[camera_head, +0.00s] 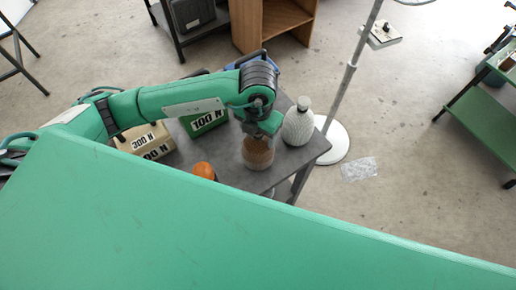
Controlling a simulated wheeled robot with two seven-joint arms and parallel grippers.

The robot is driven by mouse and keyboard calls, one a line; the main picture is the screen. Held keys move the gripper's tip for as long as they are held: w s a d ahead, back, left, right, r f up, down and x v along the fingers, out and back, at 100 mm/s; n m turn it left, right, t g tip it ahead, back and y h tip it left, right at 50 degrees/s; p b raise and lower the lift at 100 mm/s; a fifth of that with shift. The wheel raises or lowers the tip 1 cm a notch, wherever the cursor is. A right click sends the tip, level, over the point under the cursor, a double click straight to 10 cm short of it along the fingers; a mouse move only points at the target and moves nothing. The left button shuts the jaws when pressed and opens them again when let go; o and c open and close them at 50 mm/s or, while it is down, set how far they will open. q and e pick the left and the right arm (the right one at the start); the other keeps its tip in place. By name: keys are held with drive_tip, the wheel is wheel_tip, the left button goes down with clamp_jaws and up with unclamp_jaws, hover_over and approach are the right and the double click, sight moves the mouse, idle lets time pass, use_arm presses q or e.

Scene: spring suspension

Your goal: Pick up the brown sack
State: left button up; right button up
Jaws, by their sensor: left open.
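A round, squat brown object (258,153), which may be the brown sack, stands on the grey table near its right end. My left gripper (262,128) is directly above it, pointing down and open. The fingers overlap the top of the brown object, and I cannot tell whether they touch it. Its upper part is partly hidden by the gripper. My right gripper is not in view.
A white ribbed bottle (298,124) stands close to the right of my left gripper on the grey table (232,175). An orange (204,170), a green block labelled 100 N (207,120) and tan labelled blocks (146,139) are to the left. A lamp stand (345,85) rises behind.

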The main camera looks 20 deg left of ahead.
use_arm(q)
clamp_jaws()
drive_tip(key=shift+r, duration=0.2)
